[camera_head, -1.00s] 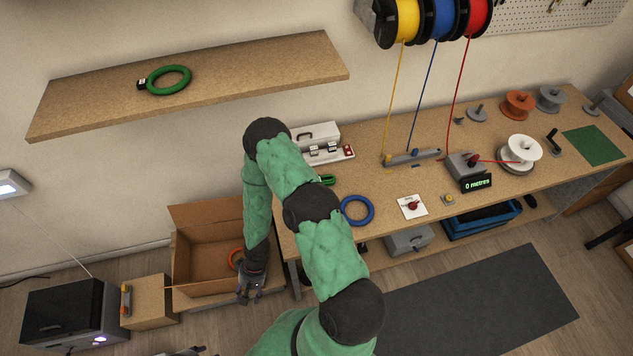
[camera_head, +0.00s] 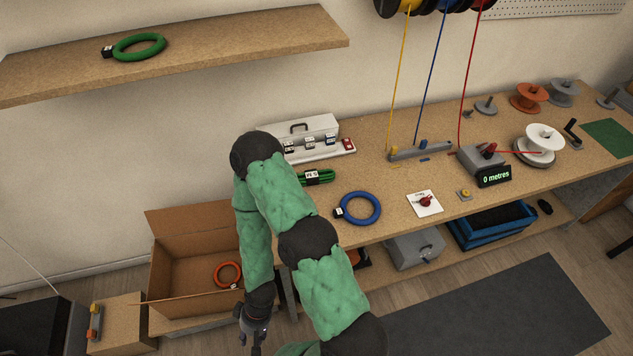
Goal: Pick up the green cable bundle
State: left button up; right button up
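A green cable ring (camera_head: 139,47) with a black-and-white tag lies on the wall shelf at the upper left. A second green cable bundle (camera_head: 322,177), with a pale label, lies on the workbench, partly hidden behind my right arm. My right gripper (camera_head: 253,345) points down at the bottom of the view, in front of the open cardboard box and well away from both green bundles. Its fingers are small and dark, so its opening is unclear. My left gripper is not in view.
The cardboard box (camera_head: 190,289) holds an orange ring (camera_head: 227,274). A blue ring (camera_head: 360,208) lies on the workbench (camera_head: 390,222), near a white switch card (camera_head: 425,203). A silver case (camera_head: 305,130) stands behind. The shelf (camera_head: 235,42) is clear right of the green ring.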

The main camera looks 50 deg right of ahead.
aim_at(310, 177)
jog(key=i+z, duration=0.15)
jog(key=z, duration=1.5)
jog(key=i+j+z, duration=0.1)
jog(key=z, duration=0.15)
jog(key=j+z, duration=0.25)
jog(key=i+j, duration=0.05)
jog(key=j, duration=0.05)
